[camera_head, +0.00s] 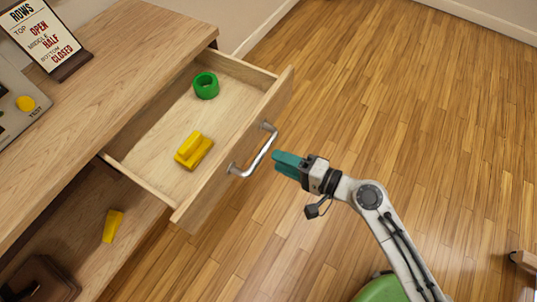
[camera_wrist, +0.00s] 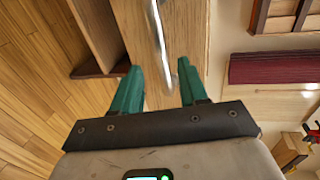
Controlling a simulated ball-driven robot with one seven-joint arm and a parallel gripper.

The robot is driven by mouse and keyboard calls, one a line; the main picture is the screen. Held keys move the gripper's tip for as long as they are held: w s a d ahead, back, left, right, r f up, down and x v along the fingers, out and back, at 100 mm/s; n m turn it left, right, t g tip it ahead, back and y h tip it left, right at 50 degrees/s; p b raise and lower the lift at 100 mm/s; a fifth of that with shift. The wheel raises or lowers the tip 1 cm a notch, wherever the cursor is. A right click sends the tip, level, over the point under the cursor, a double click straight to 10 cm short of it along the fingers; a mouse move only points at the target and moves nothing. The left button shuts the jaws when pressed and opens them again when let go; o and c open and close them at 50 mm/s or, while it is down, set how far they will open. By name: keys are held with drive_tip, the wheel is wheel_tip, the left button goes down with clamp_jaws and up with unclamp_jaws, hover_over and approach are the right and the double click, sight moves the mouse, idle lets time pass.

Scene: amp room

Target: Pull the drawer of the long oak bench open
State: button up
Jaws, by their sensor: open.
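The long oak bench (camera_head: 110,60) fills the left of the head view. Its drawer (camera_head: 180,115) stands pulled out, with its inside showing. The drawer's curved metal handle (camera_head: 258,152) is on the front panel. In the wrist view the handle (camera_wrist: 157,30) is a bright bar running toward the space between my fingers. My gripper (camera_head: 276,160) is open, its teal fingers just in front of the handle. In the wrist view my gripper (camera_wrist: 157,68) has its fingers on either side of the handle's line; I cannot tell whether they touch it.
A green ring (camera_head: 206,85) and a yellow block (camera_head: 193,149) lie in the drawer. Another yellow piece (camera_head: 113,226) is on the lower shelf. A sign (camera_head: 42,38) and a panel with a yellow button (camera_head: 25,103) are on the bench top.

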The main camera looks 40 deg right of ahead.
drive_tip(key=shift+v, duration=2.1)
drive_tip(key=s+a+n+g+y+p, duration=0.15)
drive_tip(key=a+n+g+p, duration=0.25)
drive_tip(key=n+g+p, duration=0.4)
drive_tip(key=s+d+r+n+g+h+p, duration=0.3)
drive_tip(key=s+d+r+n+g+h, duration=0.2)
drive_tip(key=s+n+g+h, duration=0.1)
drive_tip(key=shift+s+d, duration=0.35)
drive_tip(key=shift+s, duration=0.4)
